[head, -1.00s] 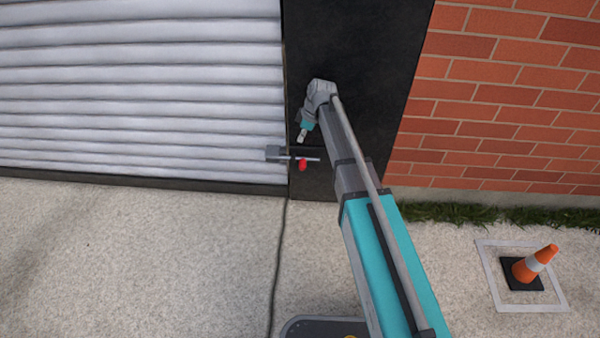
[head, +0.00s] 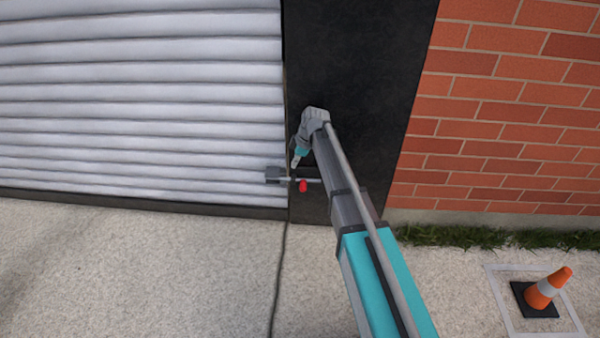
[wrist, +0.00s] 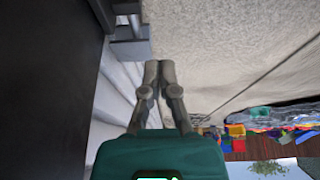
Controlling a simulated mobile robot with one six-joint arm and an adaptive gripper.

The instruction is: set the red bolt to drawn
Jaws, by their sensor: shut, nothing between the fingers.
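The red bolt shows in the head view as a red knob (head: 303,186) hanging from a thin metal rod (head: 314,181). The rod lies level across the lower part of the dark post and reaches a grey block (head: 273,174) at the shutter's edge. My gripper (head: 295,165) is just above the rod, slightly left of the knob, and appears apart from it. In the wrist view my gripper (wrist: 159,66) is shut with its fingertips together and nothing between them. Grey metal fittings (wrist: 129,46) show at the top there; the red knob is not visible in that view.
The white slatted shutter (head: 140,100) stands left of the dark post (head: 370,70), with a brick wall (head: 500,130) to the right. A traffic cone (head: 547,288) stands on the pavement at lower right. Colourful items (wrist: 262,125) show in the wrist view. The pavement before the shutter is clear.

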